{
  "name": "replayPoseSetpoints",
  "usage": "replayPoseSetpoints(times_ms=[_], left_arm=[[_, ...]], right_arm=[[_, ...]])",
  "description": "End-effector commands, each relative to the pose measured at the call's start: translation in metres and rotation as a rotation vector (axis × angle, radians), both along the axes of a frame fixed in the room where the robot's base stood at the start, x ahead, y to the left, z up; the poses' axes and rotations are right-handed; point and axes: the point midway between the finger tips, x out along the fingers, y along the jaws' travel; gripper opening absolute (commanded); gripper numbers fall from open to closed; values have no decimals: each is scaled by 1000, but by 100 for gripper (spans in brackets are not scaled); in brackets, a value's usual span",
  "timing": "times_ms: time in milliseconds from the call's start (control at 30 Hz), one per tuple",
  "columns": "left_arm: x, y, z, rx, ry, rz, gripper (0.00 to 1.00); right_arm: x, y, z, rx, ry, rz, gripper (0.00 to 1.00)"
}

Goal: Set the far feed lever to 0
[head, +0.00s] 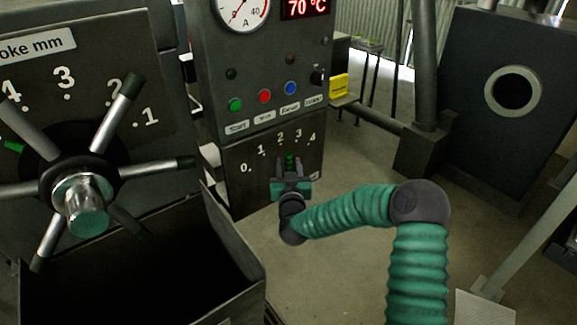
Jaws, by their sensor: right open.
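The far feed scale (236,186) is a dark panel marked 0 to 4 in an arc, below the button panel. A small green-marked part, apparently the feed lever (290,160), shows below the 2 and 3; its lower part is hidden by my gripper. My right gripper (291,178) is open, at the lower middle of this scale, with its fingers around or just in front of the lever; I cannot tell if they touch it. My left gripper is not in view.
A spoked handwheel (80,205) with a stroke scale stands close at left, above an open dark bin (235,262). The button panel (258,75) with a gauge and a 70 °C display rises above the feed scale. Bare floor (350,285) lies to the right.

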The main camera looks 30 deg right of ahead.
Motion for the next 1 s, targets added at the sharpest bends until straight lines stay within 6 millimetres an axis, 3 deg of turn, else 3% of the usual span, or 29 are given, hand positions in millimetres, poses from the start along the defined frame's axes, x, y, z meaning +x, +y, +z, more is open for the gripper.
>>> replayPoseSetpoints(times_ms=[67,400,1000], left_arm=[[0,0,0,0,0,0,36],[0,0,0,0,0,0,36],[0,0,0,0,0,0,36]], right_arm=[[0,0,0,0,0,0,41],[0,0,0,0,0,0,0],[-1,0,0,0,1,-1,0]])
